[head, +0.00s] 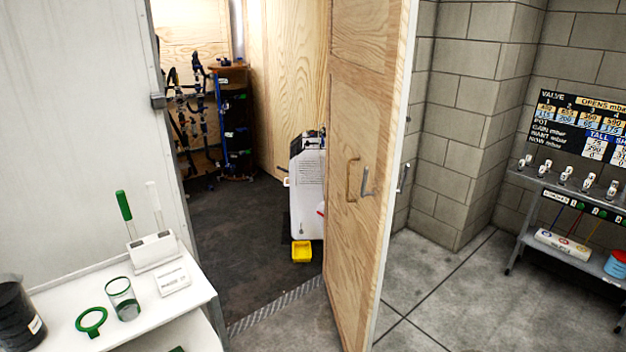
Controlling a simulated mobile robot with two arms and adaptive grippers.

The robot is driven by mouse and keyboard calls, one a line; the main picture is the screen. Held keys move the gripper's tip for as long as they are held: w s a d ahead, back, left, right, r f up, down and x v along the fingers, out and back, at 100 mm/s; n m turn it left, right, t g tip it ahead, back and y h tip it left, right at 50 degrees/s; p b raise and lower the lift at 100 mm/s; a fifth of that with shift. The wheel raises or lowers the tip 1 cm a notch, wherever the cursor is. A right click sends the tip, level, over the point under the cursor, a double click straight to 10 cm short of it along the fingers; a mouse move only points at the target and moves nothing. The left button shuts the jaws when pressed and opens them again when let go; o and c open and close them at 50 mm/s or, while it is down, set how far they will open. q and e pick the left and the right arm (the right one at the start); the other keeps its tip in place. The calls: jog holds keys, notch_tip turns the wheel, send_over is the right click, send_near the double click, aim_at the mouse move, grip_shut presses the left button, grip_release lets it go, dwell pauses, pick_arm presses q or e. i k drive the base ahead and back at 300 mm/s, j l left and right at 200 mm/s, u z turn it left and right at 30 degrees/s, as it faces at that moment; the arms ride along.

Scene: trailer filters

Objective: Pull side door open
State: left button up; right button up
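The side door (367,110) is a pale wooden panel with a white edge, in the middle of the head view. It stands swung outward from the doorway, with the inside of the trailer showing to its left. A brass-coloured pull handle (351,181) and a grey lever handle (368,182) are on its wooden face. Another handle (404,177) sticks out past the white edge on the far side. Neither of my grippers is in view.
A white shelf (75,302) with a green ring, glass and black tub stands front left. A ridged sill (275,306) crosses the doorway. Inside are a white machine (306,188) and yellow bin (301,251). A valve board (585,125) stands right.

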aim_at(370, 43)
jog(key=i+l+u, duration=0.2)
jog(key=l, duration=0.25)
jog(key=i+l+u, duration=0.2)
jog(key=l, duration=0.25)
jog(key=l+u, duration=0.2)
jog(key=l, duration=0.25)
jog(key=l+u, duration=0.2)
jog(key=l, duration=0.3)
